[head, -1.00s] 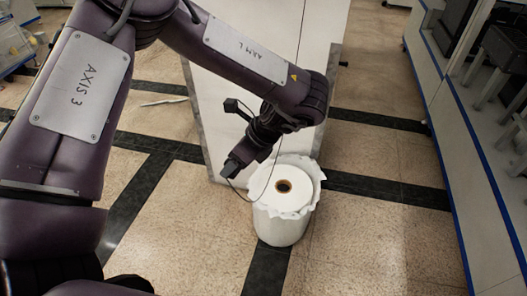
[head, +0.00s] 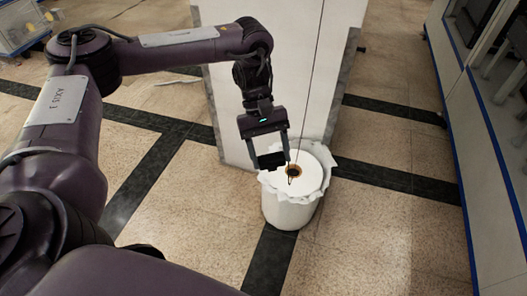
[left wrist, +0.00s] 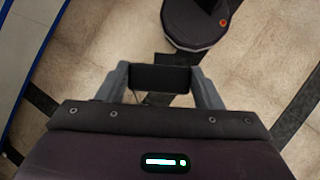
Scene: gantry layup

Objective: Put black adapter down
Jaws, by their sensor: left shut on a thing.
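My left gripper (head: 269,157) points down in the head view, its two fingers shut on the sides of the black adapter (head: 271,162). The adapter is a small dark block. In the left wrist view the adapter (left wrist: 160,78) spans the gap between the fingertips, with a thin dark cable below it. In the head view the adapter shows just left of the white roll's dark core; I cannot tell its height over the roll or whether they touch. My right gripper is not in view.
The white roll (head: 312,176) sits upright in a white bin (head: 290,212) with a crumpled liner over its rim. A tall pale panel (head: 305,60) stands behind it. Blue-edged cabinets (head: 475,110) line the right. The tiled floor to the bin's right is clear.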

